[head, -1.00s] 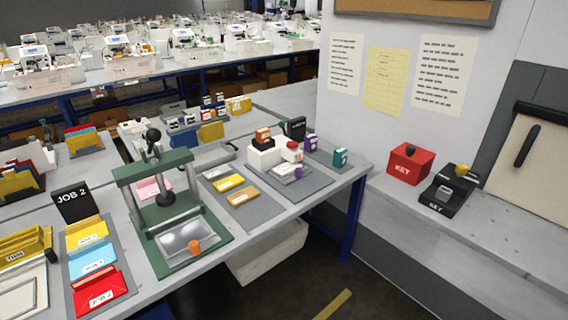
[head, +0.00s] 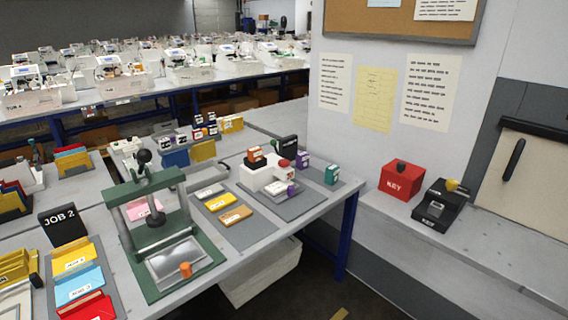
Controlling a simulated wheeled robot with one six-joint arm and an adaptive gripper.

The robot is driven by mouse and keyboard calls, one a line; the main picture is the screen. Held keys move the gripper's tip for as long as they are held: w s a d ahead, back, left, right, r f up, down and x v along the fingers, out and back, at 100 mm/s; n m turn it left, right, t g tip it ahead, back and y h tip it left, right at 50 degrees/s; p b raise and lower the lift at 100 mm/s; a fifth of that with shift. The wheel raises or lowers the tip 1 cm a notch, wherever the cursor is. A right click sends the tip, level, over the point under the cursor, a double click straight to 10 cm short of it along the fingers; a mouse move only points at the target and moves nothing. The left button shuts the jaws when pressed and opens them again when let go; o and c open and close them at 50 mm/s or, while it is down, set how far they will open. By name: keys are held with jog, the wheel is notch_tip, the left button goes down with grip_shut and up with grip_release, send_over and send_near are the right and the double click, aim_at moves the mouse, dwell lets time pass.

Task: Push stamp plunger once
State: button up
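A green-framed press (head: 118,221) stands on the bench at the left, with a grey column and a black ball knob (head: 143,156) at its top, which looks like the plunger. Below it is a clear or silvery tray (head: 174,260) with an orange knob (head: 186,269) at its front edge. A small white machine (head: 262,176) with a red button (head: 285,163) and an orange block (head: 256,155) on top stands further right. I cannot tell which of these is the stamp. My gripper is not in view.
A red KEY box (head: 400,180) and a black key device (head: 440,203) sit on the right ledge. A white bin (head: 262,272) is under the bench.

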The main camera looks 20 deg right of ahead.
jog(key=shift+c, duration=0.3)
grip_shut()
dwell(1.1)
